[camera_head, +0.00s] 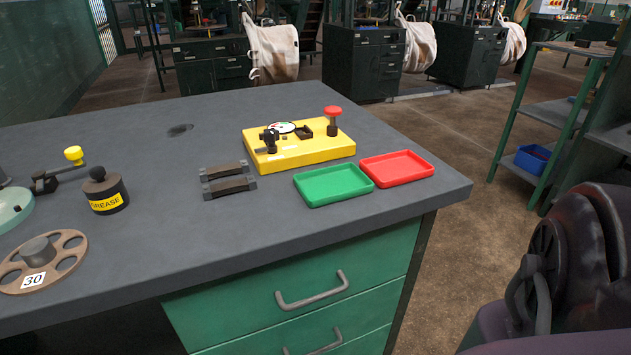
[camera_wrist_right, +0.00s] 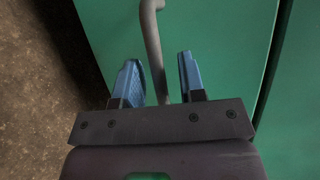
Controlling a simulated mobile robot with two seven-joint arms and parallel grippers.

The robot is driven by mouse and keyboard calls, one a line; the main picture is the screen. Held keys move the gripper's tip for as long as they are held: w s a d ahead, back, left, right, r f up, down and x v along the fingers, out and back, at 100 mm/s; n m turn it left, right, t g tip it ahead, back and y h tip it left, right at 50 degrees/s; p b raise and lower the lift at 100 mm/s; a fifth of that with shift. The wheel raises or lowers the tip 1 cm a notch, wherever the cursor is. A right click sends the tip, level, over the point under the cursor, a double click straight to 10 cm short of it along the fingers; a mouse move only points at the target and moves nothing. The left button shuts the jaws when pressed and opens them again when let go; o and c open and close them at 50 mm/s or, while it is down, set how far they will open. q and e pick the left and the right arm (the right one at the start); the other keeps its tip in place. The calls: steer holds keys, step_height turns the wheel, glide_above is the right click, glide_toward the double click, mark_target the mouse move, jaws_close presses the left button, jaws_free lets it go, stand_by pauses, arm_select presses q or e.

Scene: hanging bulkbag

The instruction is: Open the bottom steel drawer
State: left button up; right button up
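The desk's green steel drawer fronts show in the head view: an upper drawer (camera_head: 350,272) with a grey bar handle (camera_head: 312,291) and a lower drawer (camera_head: 372,342) with its handle (camera_head: 312,347) cut by the frame's bottom edge. Both look closed. Anything lower is out of view. In the right wrist view, my right gripper (camera_wrist_right: 160,75) is open, with a grey bar handle (camera_wrist_right: 153,35) running between its blue fingers and gaps on both sides. Behind it is a green front (camera_wrist_right: 225,50); I cannot tell which drawer it is. My left gripper is not in view.
The grey desktop (camera_head: 250,225) holds a yellow fixture (camera_head: 310,150), a green tray (camera_head: 333,184), a red tray (camera_head: 397,168), a grease pot (camera_head: 105,192) and a brown reel (camera_head: 72,262). A shelf rack (camera_head: 530,120) stands at right. Brown floor lies between it and the desk.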

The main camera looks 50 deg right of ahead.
jaws_close()
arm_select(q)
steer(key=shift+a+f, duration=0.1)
arm_select(e)
steer(key=shift+s, duration=0.15)
